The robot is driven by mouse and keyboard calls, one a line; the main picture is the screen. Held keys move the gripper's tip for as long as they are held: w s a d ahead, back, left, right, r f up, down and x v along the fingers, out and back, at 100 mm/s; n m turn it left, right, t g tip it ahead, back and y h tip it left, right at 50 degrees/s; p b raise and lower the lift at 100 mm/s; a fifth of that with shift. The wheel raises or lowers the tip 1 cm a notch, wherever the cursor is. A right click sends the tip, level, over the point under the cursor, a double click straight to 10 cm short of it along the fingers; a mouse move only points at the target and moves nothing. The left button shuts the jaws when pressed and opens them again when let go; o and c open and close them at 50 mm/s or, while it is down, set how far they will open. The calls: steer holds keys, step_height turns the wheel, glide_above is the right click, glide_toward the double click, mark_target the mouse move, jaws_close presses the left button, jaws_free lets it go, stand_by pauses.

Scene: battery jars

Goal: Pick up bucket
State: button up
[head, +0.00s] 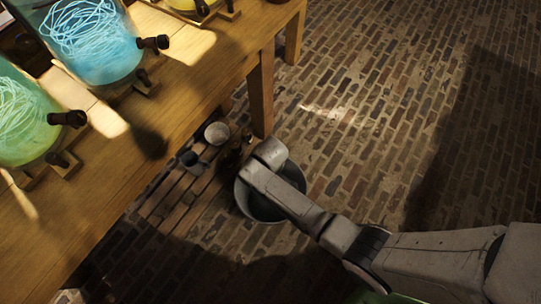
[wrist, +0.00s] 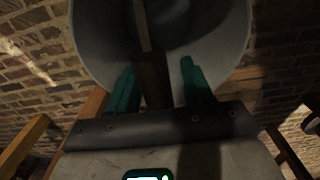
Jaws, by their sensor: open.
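A grey metal bucket (head: 244,203) stands on the brick floor beside a table leg, partly covered by my arm in the head view. In the wrist view the open mouth of the bucket (wrist: 228,35) fills the top middle. A brown grip (wrist: 152,80), which looks like part of the bucket's handle, lies between the two teal fingers of my gripper (wrist: 158,86). The fingers are apart, one on each side of the grip. I cannot tell whether either finger touches it. In the head view my arm hides most of the gripper.
A wooden table (head: 185,105) with glowing jars, one blue (head: 95,45) and one green (head: 22,125), stands at the left. Under it is a slatted shelf (head: 180,195) with a small pale bowl (head: 216,133). A table leg (head: 261,95) is close behind the bucket. Open brick floor lies to the right.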

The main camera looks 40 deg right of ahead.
jaws_close()
stand_by(0.5)
stand_by(0.8)
steer(key=shift+w+r, duration=0.15)
